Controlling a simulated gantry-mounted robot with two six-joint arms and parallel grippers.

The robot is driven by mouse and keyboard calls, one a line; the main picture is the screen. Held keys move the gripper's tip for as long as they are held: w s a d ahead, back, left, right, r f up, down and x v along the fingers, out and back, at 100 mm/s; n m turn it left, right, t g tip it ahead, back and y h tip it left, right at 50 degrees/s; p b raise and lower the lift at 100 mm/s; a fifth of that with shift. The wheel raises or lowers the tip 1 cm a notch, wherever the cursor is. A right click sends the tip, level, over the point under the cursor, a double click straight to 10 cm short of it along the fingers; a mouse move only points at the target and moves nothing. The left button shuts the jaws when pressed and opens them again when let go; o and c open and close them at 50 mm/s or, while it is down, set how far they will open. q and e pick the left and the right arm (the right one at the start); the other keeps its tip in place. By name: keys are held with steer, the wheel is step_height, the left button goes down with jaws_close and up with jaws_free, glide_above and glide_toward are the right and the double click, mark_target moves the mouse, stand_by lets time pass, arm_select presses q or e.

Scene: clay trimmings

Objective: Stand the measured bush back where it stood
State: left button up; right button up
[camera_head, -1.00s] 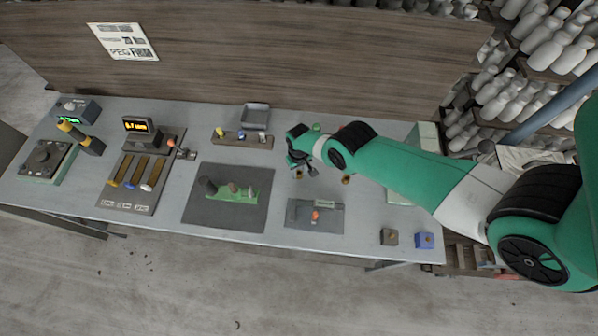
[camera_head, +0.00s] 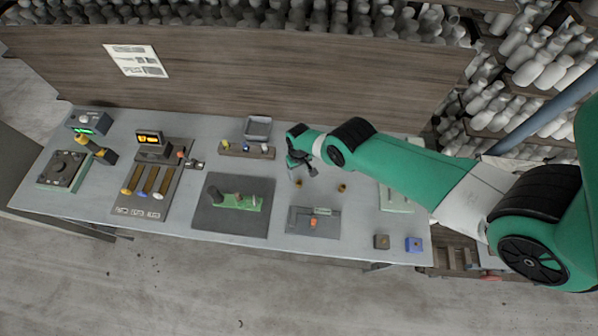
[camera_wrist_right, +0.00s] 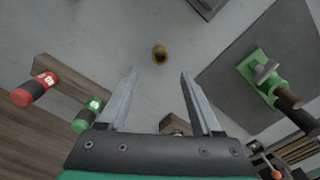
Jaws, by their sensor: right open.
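Two small brass bushes stand on the bench in the head view, one at the left (camera_head: 298,183) and one at the right (camera_head: 342,187). My right gripper (camera_head: 301,168) is above the bench behind the left one. In the right wrist view one brass bush (camera_wrist_right: 160,54) stands upright on the grey bench, just past the tips of my right gripper (camera_wrist_right: 158,75). The jaws are open, with nothing between the fingertips. I cannot tell which bush of the head view this is. My left gripper is not in view.
A dark mat (camera_head: 206,226) with a green fixture (camera_head: 236,202) lies to the left. A grey plate (camera_head: 297,231) with an orange-tipped part lies in front. Red (camera_wrist_right: 34,90) and green (camera_wrist_right: 88,114) handles stick out of a wooden rack. Small brown (camera_head: 381,241) and blue (camera_head: 413,244) blocks sit front right.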

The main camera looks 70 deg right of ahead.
arm_select(q)
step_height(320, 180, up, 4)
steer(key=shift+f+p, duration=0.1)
steer(key=shift+p, duration=1)
arm_select(e)
step_height(320, 180, up, 4)
steer(key=shift+f, duration=0.1)
